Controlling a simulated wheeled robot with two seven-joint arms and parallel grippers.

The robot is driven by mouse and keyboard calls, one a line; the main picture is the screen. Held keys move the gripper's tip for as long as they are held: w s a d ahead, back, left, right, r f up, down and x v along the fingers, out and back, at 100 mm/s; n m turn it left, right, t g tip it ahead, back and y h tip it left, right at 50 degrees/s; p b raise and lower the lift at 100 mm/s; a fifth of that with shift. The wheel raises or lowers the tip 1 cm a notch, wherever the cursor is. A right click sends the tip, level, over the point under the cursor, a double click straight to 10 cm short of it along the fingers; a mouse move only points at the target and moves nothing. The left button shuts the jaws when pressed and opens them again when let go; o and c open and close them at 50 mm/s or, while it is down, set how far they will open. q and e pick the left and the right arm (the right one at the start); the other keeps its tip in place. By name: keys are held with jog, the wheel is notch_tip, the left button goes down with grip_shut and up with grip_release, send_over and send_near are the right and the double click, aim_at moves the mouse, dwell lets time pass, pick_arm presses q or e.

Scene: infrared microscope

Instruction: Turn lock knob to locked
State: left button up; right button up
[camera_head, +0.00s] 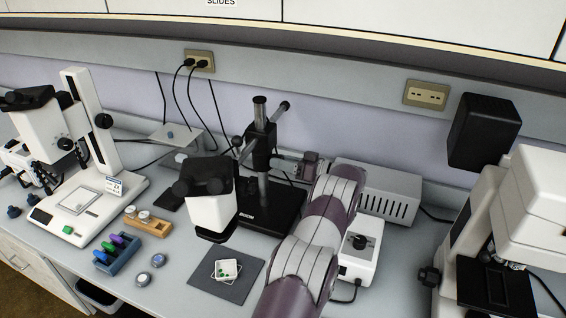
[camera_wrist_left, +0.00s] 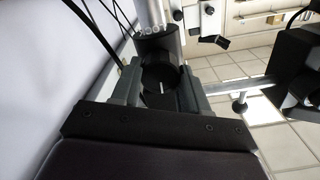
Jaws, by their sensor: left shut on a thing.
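The boom-stand microscope (camera_head: 212,212) stands at mid-table with a black clamp (camera_head: 259,150) on its upright pole. My left gripper (camera_head: 285,162) reaches in beside the clamp, on its right side. In the left wrist view, the two grey fingers of the left gripper (camera_wrist_left: 163,82) are shut on a round black knob (camera_wrist_left: 160,87) with a short pale mark on its face. The knob is partly covered by the fingers, and the gripper hides it in the head view. My right gripper is out of view.
A grey vented box (camera_head: 378,193) and a white box with a black dial (camera_head: 357,250) stand right of the boom stand. Another microscope (camera_head: 500,240) is at far right. A dark mat (camera_head: 205,283), a blue tube rack (camera_head: 115,258) and a second stand microscope (camera_head: 85,140) lie left.

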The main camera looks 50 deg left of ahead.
pick_arm(q)
jog(key=shift+r, duration=0.1)
jog(key=o, duration=1.1)
jog(key=shift+c, duration=0.2)
jog(key=b+v, duration=0.2)
jog(key=v, duration=1)
jog(key=shift+w+d+b, duration=0.25)
jog(key=shift+w+b, duration=0.05)
jog(key=s+a+n+p, duration=0.4)
jog(key=s+a+n, duration=0.2)
jog(key=a, duration=0.4)
jog(key=shift+a+f+n, duration=0.2)
jog(key=shift+n, duration=0.4)
